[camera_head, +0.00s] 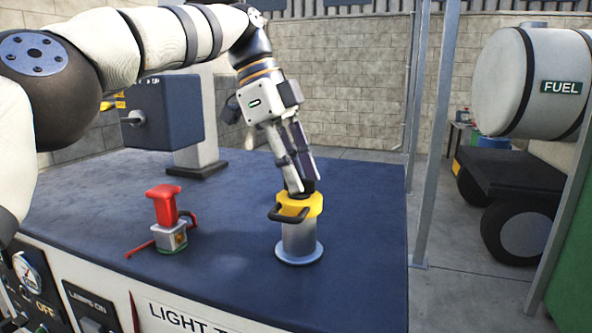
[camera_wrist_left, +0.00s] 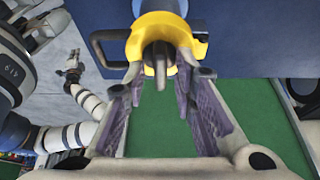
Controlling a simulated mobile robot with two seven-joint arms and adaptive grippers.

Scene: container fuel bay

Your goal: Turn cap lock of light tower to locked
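The yellow cap (camera_head: 312,203) sits on a short grey filler neck (camera_head: 299,238) on the light tower's dark blue top. A black loop handle juts from its left side. In the left wrist view the cap (camera_wrist_left: 150,28) fills the top middle, with a dark grey tab (camera_wrist_left: 159,62) standing out from it. My left gripper (camera_head: 303,189) points down at the cap from above. In the left wrist view its fingers (camera_wrist_left: 164,90) stand apart on either side of the tab, with visible gaps. What seems my right gripper (camera_wrist_left: 73,66) is small at the left there; its fingers are unclear.
A red-handled device (camera_head: 163,208) on a grey base stands left of the cap. A dark blue box (camera_head: 157,110) and a grey post are behind it. Gauges and labels line the front panel. Metal posts and a white fuel tank (camera_head: 500,80) stand at the right.

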